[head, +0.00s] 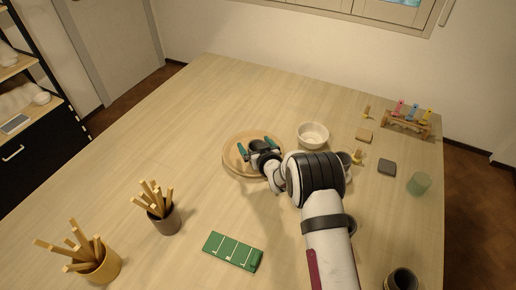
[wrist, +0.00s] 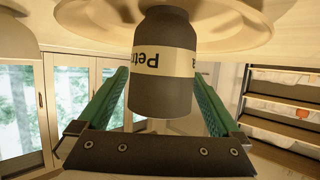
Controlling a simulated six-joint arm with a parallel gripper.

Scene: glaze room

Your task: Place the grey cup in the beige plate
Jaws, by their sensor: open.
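In the head view the cup (head: 261,144) is mostly hidden by my gripper. My gripper (head: 256,147) is over the plate with its green fingers open, one on each side of the cup. In the wrist view gaps show between cup and fingers (wrist: 163,95).
The white bowl (head: 313,134) stands just right of the plate. Pots of wooden sticks (head: 162,218) (head: 97,263) and a green box (head: 233,251) stand nearer. A small rack (head: 407,124), a dark block (head: 387,167) and a green glass (head: 419,183) are at right. The table's far left is clear.

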